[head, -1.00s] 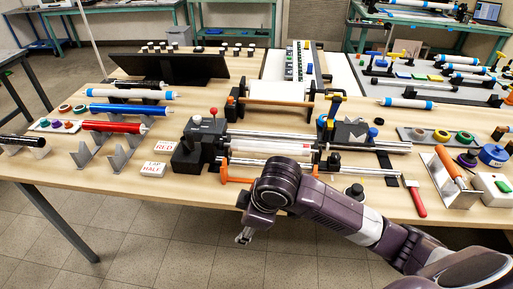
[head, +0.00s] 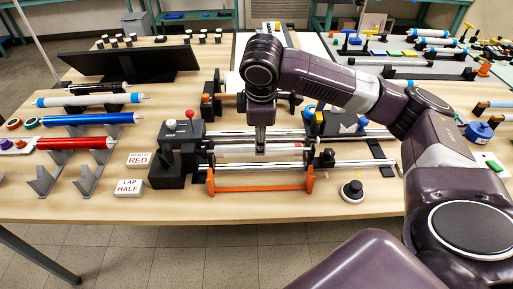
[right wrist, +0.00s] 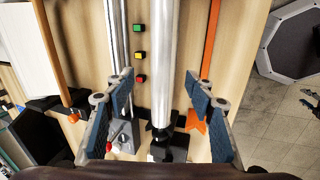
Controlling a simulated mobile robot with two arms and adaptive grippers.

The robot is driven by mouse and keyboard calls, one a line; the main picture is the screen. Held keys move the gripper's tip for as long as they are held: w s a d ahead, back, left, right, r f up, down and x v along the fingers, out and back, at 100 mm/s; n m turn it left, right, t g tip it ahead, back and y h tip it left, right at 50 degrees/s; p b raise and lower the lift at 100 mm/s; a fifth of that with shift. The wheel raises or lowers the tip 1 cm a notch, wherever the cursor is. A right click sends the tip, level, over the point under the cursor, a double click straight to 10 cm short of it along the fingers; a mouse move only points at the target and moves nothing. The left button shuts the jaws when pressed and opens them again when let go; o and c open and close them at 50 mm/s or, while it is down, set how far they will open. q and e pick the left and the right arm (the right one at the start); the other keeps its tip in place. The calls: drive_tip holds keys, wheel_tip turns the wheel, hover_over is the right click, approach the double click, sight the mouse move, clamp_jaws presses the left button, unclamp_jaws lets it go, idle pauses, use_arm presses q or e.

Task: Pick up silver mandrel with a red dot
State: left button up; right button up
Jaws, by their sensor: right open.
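A silver mandrel (head: 285,149) lies across the winding machine in the head view, with a small red mark near its right part. My right gripper (head: 262,148) points down over it and hides part of it. In the right wrist view the bare shiny mandrel (right wrist: 163,55) runs between the two spread fingers of my right gripper (right wrist: 158,92). The fingers are open, one on each side, with gaps to the tube. No red dot shows in that view. I cannot tell how high the fingertips are above the mandrel. My left gripper is not in view.
The machine's black head block (head: 175,165) stands left of the mandrel, with a red-knobbed lever (head: 189,114). An orange bar (head: 258,188) runs along the front. Red (head: 75,143) and blue (head: 90,119) tubes rest at the left. A black knob (head: 352,190) stands at front right.

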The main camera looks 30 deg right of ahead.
drive_tip(key=p+x, duration=0.1)
drive_tip(key=x, duration=0.5)
drive_tip(key=shift+a+f, duration=0.1)
drive_tip(key=shift+f, duration=0.15)
clamp_jaws()
